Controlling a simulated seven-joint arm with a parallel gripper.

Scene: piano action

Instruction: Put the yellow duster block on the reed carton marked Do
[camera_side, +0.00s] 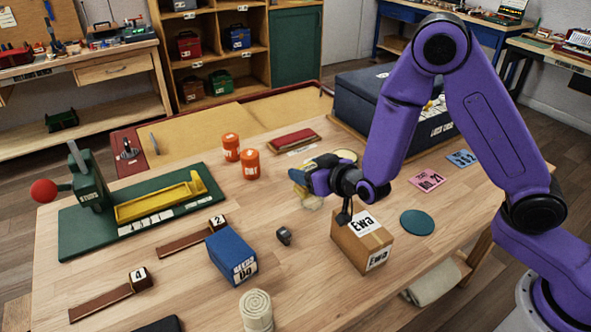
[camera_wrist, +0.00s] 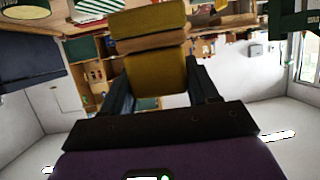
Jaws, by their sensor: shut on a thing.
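The yellow duster block (camera_wrist: 158,75) is between the two fingers of my gripper (camera_wrist: 162,90) in the wrist view, with a brownish band across it. In the side view the block (camera_side: 298,177) shows at the tip of my gripper (camera_side: 312,178), which points left above the table, behind the cardboard box. The reed carton marked Do (camera_side: 231,254) is a blue box with a white label, standing on the table at front centre. My gripper is shut on the block, apart from the carton and to its upper right in the picture. Part of the block is hidden by the fingers.
A cardboard box marked Ewa (camera_side: 357,243) stands right of the carton. A small dark grey object (camera_side: 284,235) lies between them. Wooden pieces (camera_side: 190,238) lie left, a beige roll (camera_side: 256,309) in front. Orange jars (camera_side: 250,164) and a green press base (camera_side: 140,215) stand farther back.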

